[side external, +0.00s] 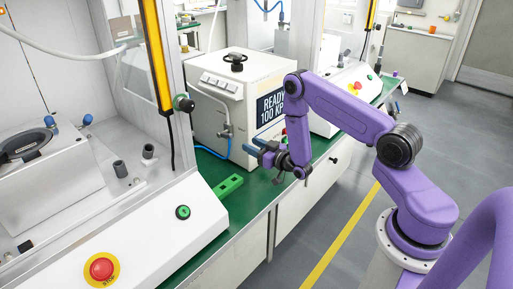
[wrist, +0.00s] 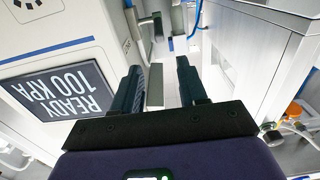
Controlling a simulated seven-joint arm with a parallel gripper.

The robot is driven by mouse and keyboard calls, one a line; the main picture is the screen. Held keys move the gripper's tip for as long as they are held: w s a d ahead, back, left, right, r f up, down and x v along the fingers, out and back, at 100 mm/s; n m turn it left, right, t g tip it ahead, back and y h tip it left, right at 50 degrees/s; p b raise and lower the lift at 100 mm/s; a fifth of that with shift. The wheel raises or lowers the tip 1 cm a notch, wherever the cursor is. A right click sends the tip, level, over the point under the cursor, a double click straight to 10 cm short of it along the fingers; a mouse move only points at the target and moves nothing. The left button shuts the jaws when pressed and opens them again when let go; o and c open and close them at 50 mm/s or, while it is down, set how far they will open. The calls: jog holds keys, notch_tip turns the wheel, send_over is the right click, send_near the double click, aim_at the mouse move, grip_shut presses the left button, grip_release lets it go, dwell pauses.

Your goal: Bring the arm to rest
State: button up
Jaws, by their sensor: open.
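My purple arm (side external: 345,110) stands at the right in the side external view, with its forearm reaching left over the green bench. My gripper (side external: 262,153) is at its end, in front of the white press unit and above the bench's front edge. In the wrist view the two dark fingers of my gripper (wrist: 163,85) stand apart with a clear gap and nothing between them. The white unit (side external: 212,92) has a dark display (side external: 271,106) reading "READY 100 KPA". The same display (wrist: 60,88) shows upside down at the left of the wrist view.
A green block (side external: 228,186) lies on the green bench top (side external: 205,165). At the left is a white machine with a red stop button (side external: 101,269) and a green-ringed switch (side external: 183,211). A second machine (side external: 345,90) stands behind my arm. The grey floor with a yellow line (side external: 342,240) is clear.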

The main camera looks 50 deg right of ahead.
jog(key=shift+s, duration=0.55)
